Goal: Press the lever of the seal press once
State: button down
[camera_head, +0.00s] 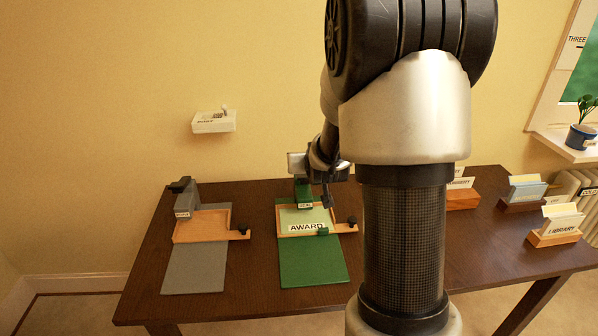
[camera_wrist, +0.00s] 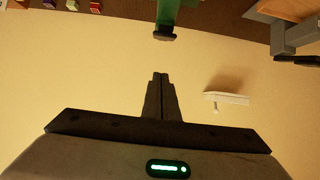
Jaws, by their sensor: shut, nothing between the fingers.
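The green seal press (camera_head: 303,190) stands at the back of a green mat, with a small label on its front. Its green arm with a dark end (camera_wrist: 164,34) shows at the top centre of the wrist view. My gripper (camera_head: 327,204) is beside the press, on its right in the head view, and partly hides the press top. In the wrist view my gripper (camera_wrist: 160,76) has its two fingers together and empty, with a visible gap between them and the dark end. Whether the fingers touch the press elsewhere cannot be told.
A wooden tray (camera_head: 283,234) with an AWARD card (camera_head: 306,227) lies before the press. A grey press (camera_head: 184,200) with its own tray and mat stands left. Card holders (camera_head: 553,238) stand right. A small white shelf (camera_head: 214,126) is on the wall.

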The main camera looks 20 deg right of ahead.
send_over(306, 177)
jog(key=f, duration=0.4)
jog(key=shift+w+f, duration=0.3)
jog(key=shift+f, duration=0.05)
notch_tip(306, 177, down, 2)
jog(key=shift+f, duration=0.25)
jog(key=shift+s+a+f, duration=0.1)
jog(key=shift+s+f, duration=0.25)
jog(key=shift+f, duration=0.45)
